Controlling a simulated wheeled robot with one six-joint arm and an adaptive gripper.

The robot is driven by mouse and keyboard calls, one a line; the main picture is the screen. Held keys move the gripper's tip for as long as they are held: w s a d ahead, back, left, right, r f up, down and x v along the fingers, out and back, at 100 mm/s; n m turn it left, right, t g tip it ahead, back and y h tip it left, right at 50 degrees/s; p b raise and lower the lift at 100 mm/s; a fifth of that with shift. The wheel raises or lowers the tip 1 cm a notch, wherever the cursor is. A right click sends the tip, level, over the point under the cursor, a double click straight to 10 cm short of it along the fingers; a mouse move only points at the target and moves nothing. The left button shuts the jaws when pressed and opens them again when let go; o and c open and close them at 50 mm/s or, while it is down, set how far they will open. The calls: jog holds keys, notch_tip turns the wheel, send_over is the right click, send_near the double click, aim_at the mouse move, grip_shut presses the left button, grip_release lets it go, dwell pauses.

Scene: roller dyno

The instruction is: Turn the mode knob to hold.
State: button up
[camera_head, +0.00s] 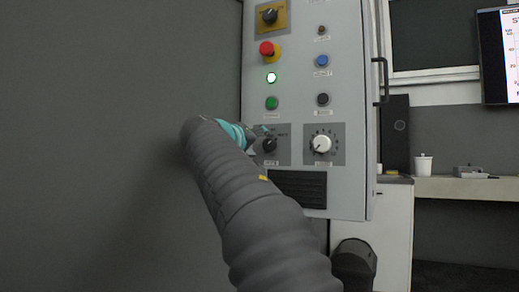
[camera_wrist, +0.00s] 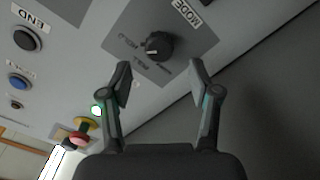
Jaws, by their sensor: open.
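The mode knob (camera_wrist: 159,46) is a small black round knob on a grey plate (camera_wrist: 186,20) marked MODE, with small labels around it. In the wrist view it sits just beyond and between my fingertips. A small light mark shows on it, but I cannot tell surely which label it faces. My gripper (camera_wrist: 160,74) is open, one finger on each side of the knob's line, with nothing between the fingers. In the head view the mode knob (camera_head: 269,146) is at the lower left of the grey cabinet, with my gripper (camera_head: 256,135) close to it, partly hidden by my arm.
The cabinet (camera_head: 348,60) carries a red emergency button (camera_head: 267,49), a lit lamp (camera_head: 271,78), a green button (camera_head: 271,103), a blue button (camera_head: 322,61), a black button (camera_head: 323,99) and a white-centred dial (camera_head: 321,144). A handle (camera_head: 381,81) sticks out at its right.

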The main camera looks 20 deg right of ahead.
jog(key=v, duration=0.7)
jog(key=shift+a, duration=0.2)
jog(key=shift+s+a+r, duration=0.1)
jog(key=shift+s+a, duration=0.05)
